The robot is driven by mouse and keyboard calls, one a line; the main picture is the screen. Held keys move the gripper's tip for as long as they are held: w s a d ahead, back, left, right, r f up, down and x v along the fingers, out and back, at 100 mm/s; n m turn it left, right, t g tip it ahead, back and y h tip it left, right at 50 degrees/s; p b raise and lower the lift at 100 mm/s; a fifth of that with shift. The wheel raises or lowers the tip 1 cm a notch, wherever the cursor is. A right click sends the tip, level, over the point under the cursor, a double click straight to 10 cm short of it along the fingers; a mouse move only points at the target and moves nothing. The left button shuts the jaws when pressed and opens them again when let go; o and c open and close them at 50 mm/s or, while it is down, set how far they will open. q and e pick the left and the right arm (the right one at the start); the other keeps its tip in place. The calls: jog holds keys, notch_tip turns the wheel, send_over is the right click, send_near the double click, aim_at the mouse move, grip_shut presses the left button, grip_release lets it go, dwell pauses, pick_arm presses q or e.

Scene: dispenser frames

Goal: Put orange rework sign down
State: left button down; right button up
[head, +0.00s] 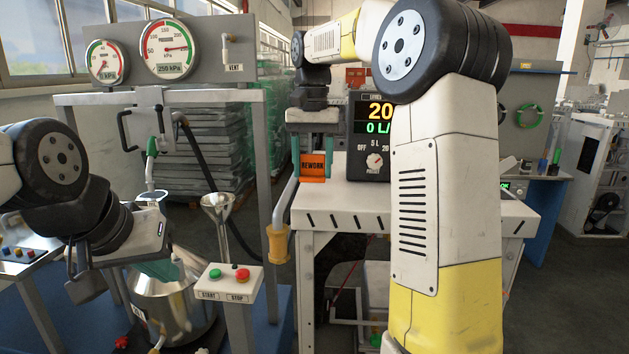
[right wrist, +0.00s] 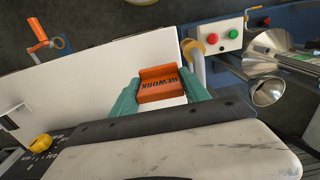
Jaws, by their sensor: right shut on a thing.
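The orange rework sign (head: 313,167) is between the teal fingers of my right gripper (head: 315,158), which is shut on it. In the right wrist view the sign (right wrist: 160,91) shows its REWORK lettering, with a finger of my right gripper (right wrist: 162,98) on each side. The sign is at the left part of the white dispenser table (head: 355,198); I cannot tell whether its base touches the top. My left gripper (head: 158,270) hangs over the steel pot (head: 172,312) at the lower left; its fingertips are partly hidden, so its opening is unclear.
The display box (head: 371,135) with a knob stands on the table right of the sign. A START/STOP button box (head: 229,278) and a steel funnel (head: 217,208) are left of the table. In the right wrist view, bare white tabletop (right wrist: 95,72) lies left of the sign.

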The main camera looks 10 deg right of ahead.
jog(key=shift+d, duration=0.85)
jog(key=shift+d+f, duration=0.3)
jog(key=shift+f, duration=0.65)
jog(key=shift+d+f, duration=0.3)
jog(key=shift+f, duration=0.65)
jog(key=shift+f, duration=0.15)
jog(key=o, duration=1.4)
